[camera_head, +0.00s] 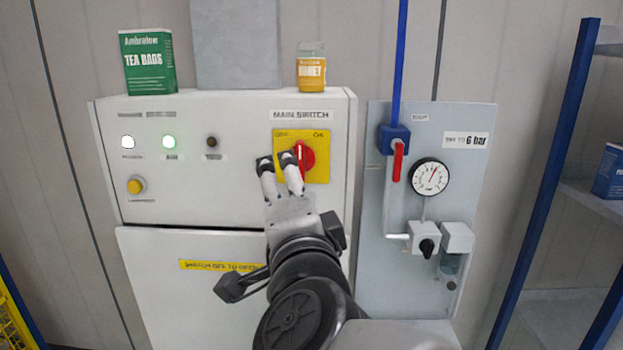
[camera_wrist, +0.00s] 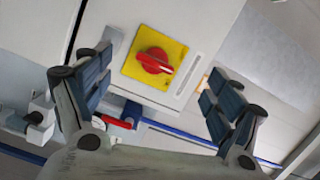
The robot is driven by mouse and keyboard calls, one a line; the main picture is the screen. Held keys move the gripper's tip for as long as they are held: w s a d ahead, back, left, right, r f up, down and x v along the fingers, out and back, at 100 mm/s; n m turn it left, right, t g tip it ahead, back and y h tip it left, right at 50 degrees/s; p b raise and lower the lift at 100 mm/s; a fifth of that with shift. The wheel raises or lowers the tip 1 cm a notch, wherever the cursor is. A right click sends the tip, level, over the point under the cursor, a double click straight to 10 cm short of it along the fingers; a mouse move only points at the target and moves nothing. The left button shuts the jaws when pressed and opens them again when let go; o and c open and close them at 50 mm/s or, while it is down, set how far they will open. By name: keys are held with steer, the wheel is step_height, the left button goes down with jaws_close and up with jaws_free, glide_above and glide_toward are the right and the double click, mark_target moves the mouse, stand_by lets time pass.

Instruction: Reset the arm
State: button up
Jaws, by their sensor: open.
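My gripper (camera_head: 278,161) is raised in front of the white control cabinet (camera_head: 232,208), beside and partly over the left edge of the yellow plate of the main switch. In the wrist view my gripper (camera_wrist: 155,100) has its two fingers wide apart with nothing between them. The red main switch knob (camera_head: 304,157) sits on the yellow plate (camera_head: 318,138). The knob also shows between the fingers in the wrist view (camera_wrist: 154,60). Its handle looks about upright in the head view. I cannot tell if the fingers touch the knob; in the wrist view they look apart from it.
A green tea box (camera_head: 148,62) and a honey jar (camera_head: 311,68) stand on the cabinet. To the right is a grey panel (camera_head: 380,270) with a gauge (camera_head: 430,176), a red valve lever (camera_head: 398,161) and a black knob (camera_head: 427,247). A blue-framed shelf (camera_head: 545,180) stands at far right.

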steer(key=s+d+f+n+g+h, duration=0.1)
steer(key=s+d+f+n+g, duration=0.5)
steer(key=s+d+f, duration=0.3)
steer(key=s+d+f+n+g+h, duration=0.2)
steer(key=s+d+f+n+g, duration=0.4)
steer(key=s+d+f, duration=0.3)
step_height(320, 180, down, 6)
steer(key=s+n, duration=0.1)
steer(key=s, duration=0.2)
steer(key=shift+g, duration=0.3)
steer(key=shift+f, duration=0.1)
